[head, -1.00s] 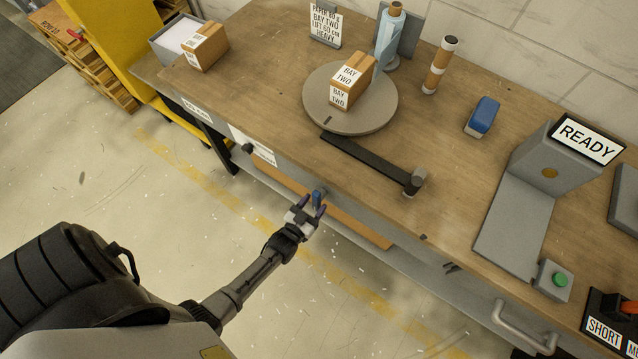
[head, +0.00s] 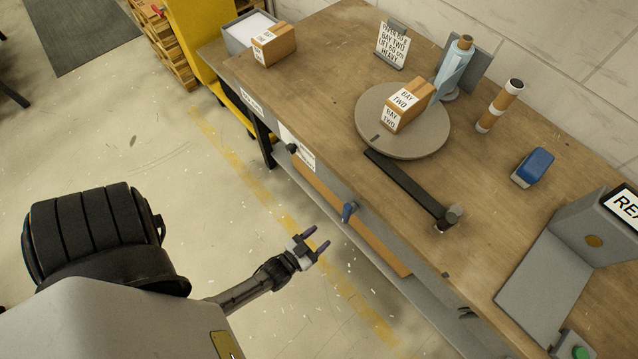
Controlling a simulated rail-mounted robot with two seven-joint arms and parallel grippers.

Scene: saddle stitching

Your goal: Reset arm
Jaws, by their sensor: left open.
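My left gripper (head: 316,245) is open and empty. It is off the front edge of the workbench (head: 300,120), over the floor, with its fingers pointing toward the bench. A blue handle (head: 349,211) on the bench front is just beyond the fingertips, with a gap between them. My left arm comes in from the lower left. My right gripper is not in the picture.
On the bench are a round turntable (head: 384,141) with a labelled box (head: 407,105), a black bar (head: 404,184), a blue stapler-like object (head: 533,168) and a grey stand (head: 550,290). A second box (head: 274,46) is by a grey tray (head: 239,38).

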